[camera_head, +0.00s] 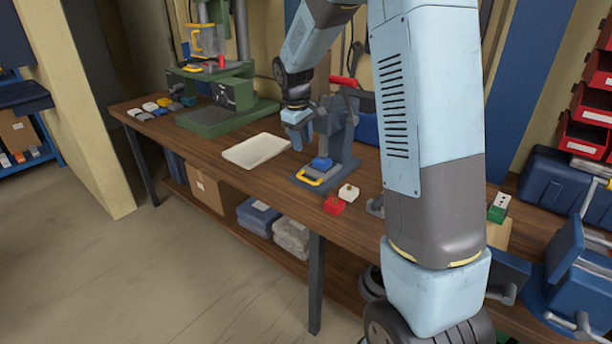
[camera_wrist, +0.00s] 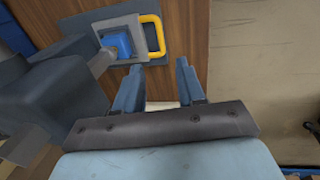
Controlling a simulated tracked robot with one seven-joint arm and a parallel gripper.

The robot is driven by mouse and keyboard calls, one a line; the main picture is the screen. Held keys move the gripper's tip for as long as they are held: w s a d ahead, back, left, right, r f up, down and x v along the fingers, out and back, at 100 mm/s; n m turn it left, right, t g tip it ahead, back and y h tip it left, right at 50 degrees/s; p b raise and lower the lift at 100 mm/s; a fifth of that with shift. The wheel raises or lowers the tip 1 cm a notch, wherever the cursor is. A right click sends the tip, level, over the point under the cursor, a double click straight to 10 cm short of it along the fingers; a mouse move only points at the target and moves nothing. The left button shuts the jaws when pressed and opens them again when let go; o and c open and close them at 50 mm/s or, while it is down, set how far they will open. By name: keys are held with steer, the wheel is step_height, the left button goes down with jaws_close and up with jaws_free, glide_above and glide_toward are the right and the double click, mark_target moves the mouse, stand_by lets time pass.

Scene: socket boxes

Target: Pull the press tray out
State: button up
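The press (camera_head: 338,130) stands on the wooden bench, a dark grey-blue frame with a red-gripped lever. The press tray (camera_head: 318,173) is a grey plate low at its front, with a yellow loop handle (camera_head: 309,181) facing the bench's front edge. A blue block (camera_head: 322,162) sits on the tray. In the wrist view the tray (camera_wrist: 103,23), the yellow handle (camera_wrist: 162,36) and the blue block (camera_wrist: 118,43) show at top. My gripper (camera_wrist: 158,66) is open and empty, its fingertips just short of the handle and apart from it. In the head view my gripper (camera_head: 297,140) hangs left of the press.
A pale flat tray (camera_head: 256,151) lies on the bench left of the press. A red box (camera_head: 334,205) and a white box (camera_head: 348,192) sit to the right of the handle. A green machine (camera_head: 229,100) stands farther left. The floor before the bench is clear.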

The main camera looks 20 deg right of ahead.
mark_target(306, 180)
steer(key=f, duration=0.5)
steer(key=w+d+f, duration=0.1)
steer(key=f, duration=0.3)
steer(key=w+d+f, duration=0.1)
steer(key=f, duration=0.4)
steer(key=shift+w+f, duration=0.1)
steer(key=shift+f, duration=0.2)
jaws_close()
stand_by(0.3)
